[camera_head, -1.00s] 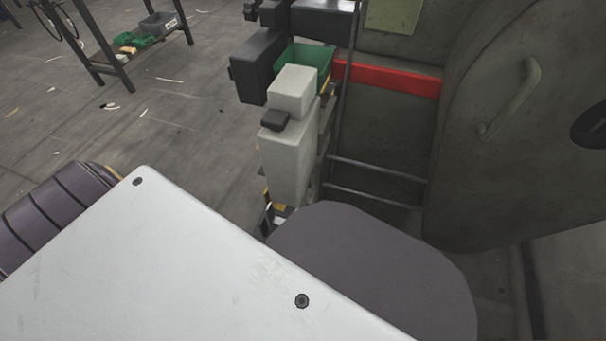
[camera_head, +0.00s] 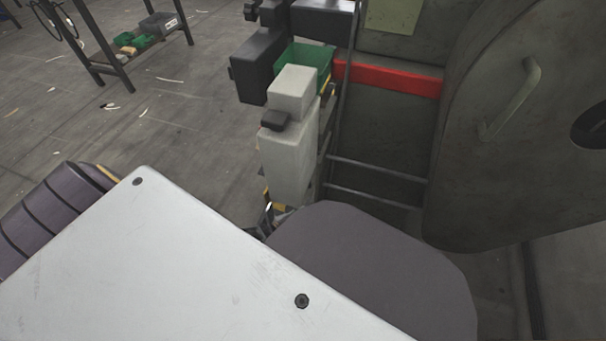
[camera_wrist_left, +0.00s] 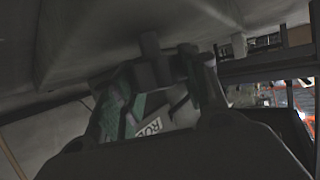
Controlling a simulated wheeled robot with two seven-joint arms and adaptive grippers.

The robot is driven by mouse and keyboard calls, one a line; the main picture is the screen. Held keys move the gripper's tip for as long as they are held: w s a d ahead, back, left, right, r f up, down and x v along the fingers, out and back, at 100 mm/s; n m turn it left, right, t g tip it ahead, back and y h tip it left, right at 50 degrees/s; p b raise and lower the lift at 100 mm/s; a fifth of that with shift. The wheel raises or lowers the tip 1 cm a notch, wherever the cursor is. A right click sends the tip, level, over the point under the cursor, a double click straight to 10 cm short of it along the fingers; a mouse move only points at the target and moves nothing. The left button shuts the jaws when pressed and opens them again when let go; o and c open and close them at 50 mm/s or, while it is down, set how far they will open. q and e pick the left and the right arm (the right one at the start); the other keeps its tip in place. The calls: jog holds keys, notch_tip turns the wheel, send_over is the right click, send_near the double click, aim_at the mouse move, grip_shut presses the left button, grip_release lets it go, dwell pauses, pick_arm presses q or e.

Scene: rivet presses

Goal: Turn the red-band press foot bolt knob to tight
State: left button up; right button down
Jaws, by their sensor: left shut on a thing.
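The press with the red band (camera_head: 388,78) stands at the right in the head view, a grey-green machine with a rounded panel (camera_head: 520,130). In the left wrist view my left gripper (camera_wrist_left: 167,72) points up under a pale grey underside. It is shut on a dark knob (camera_wrist_left: 168,70), just below a short stub (camera_wrist_left: 150,44) that hangs from this underside. The knob is dim and partly hidden by the fingers, so its turn angle cannot be read. In the head view my left gripper cannot be made out. My right gripper is in neither view.
A green bin (camera_head: 305,58) and a light grey block-shaped unit (camera_head: 288,150) stand left of the red band. Thin metal rails (camera_head: 375,170) run in front of the press. A dark-framed rack (camera_head: 115,60) stands far left on open floor.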

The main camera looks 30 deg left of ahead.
pick_arm(q)
jog(key=shift+m+g+h, duration=0.3)
jog(key=shift+m+h, duration=0.4)
jog(key=o, duration=1)
jog(key=shift+o, duration=0.2)
jog(key=shift+s+a+r, duration=0.1)
jog(key=shift+s+a, duration=0.1)
jog(key=shift+s, duration=0.2)
jog(key=shift+s+a, duration=0.1)
jog(key=shift+s, duration=0.05)
jog(key=v, duration=1)
jog(key=shift+s+r, duration=0.2)
jog(key=shift+s, duration=0.1)
jog(key=shift+a, duration=0.1)
dwell(0.4)
